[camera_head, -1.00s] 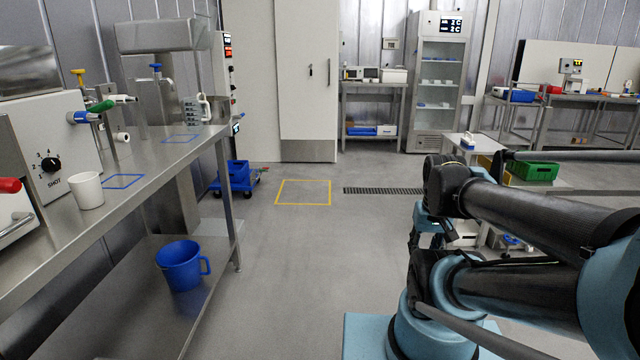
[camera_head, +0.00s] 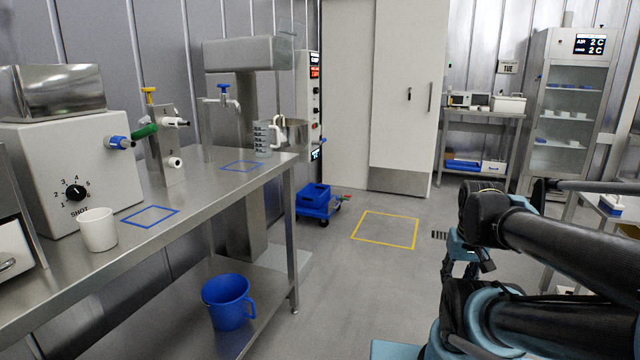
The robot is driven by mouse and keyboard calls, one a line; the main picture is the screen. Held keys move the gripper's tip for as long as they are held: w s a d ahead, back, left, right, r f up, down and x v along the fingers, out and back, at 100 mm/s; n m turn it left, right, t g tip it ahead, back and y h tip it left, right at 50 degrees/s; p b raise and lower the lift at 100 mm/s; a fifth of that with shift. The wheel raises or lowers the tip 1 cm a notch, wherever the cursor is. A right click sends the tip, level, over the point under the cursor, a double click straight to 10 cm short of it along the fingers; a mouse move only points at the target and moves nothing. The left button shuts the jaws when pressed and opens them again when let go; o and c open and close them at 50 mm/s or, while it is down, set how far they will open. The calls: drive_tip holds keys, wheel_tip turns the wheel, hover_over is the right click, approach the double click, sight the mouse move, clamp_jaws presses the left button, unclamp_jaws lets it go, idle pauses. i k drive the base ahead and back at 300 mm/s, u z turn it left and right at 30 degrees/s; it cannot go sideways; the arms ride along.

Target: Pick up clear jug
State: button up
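A see-through jug with dark measuring marks and a pale handle (camera_head: 263,140) stands upright near the far end of the steel bench (camera_head: 215,195), left of the picture's middle. My arm is folded at the right, well away from the jug. What looks like my gripper (camera_head: 464,262) hangs at the arm's left end, small and partly hidden by the arm links. Its fingers are not clear enough to tell open from shut. Nothing is seen held in it.
A white cup (camera_head: 98,230) and blue outlined squares are on the bench. Taps stand along its back. A blue jug (camera_head: 229,302) is on the lower shelf. A blue cart (camera_head: 317,202) stands on the floor beyond. The floor between the bench and my arm is clear.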

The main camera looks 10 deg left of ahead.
sight(262, 130)
drive_tip(key=u, duration=0.45)
drive_tip(key=i, duration=1.15)
drive_tip(key=u, duration=0.5)
